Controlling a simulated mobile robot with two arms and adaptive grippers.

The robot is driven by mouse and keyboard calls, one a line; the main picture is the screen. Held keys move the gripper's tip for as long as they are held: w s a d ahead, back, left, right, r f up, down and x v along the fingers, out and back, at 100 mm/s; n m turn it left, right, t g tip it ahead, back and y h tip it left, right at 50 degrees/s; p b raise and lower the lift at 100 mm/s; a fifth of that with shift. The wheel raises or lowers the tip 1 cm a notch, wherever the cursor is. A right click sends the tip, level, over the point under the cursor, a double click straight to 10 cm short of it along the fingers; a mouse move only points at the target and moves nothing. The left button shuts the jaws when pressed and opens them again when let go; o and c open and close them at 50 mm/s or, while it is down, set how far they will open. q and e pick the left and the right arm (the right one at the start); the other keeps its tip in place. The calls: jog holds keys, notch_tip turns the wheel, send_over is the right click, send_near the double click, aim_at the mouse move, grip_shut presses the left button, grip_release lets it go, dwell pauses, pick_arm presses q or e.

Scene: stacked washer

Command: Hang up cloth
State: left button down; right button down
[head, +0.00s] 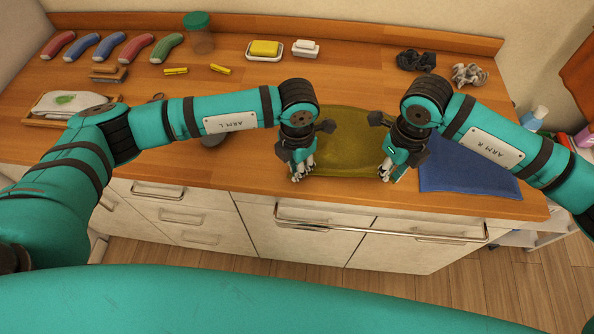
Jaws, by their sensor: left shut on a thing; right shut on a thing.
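An olive-green cloth (347,148) lies flat on the wooden counter near its front edge, partly hidden by my arms. A blue cloth (466,177) lies to its right, reaching the counter's front edge. My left gripper (301,178) is at the olive cloth's left front corner and is shut on it. My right gripper (386,178) is at the olive cloth's right front corner, close to the blue cloth, and is shut on the olive cloth. The fingertips are small in the picture. A metal rail (380,232) runs across the cabinet front below the counter.
On the wooden counter (345,75) are several colored handles (105,46), a green-lidded jar (200,40), a yellow sponge on a dish (264,49), and dark and grey scrunched items (416,60). A tray with a folded cloth (72,103) is at left. The middle back is clear.

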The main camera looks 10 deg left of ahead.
pick_arm(q)
jog(key=shift+a, duration=0.1)
jog(key=shift+r, duration=2.55)
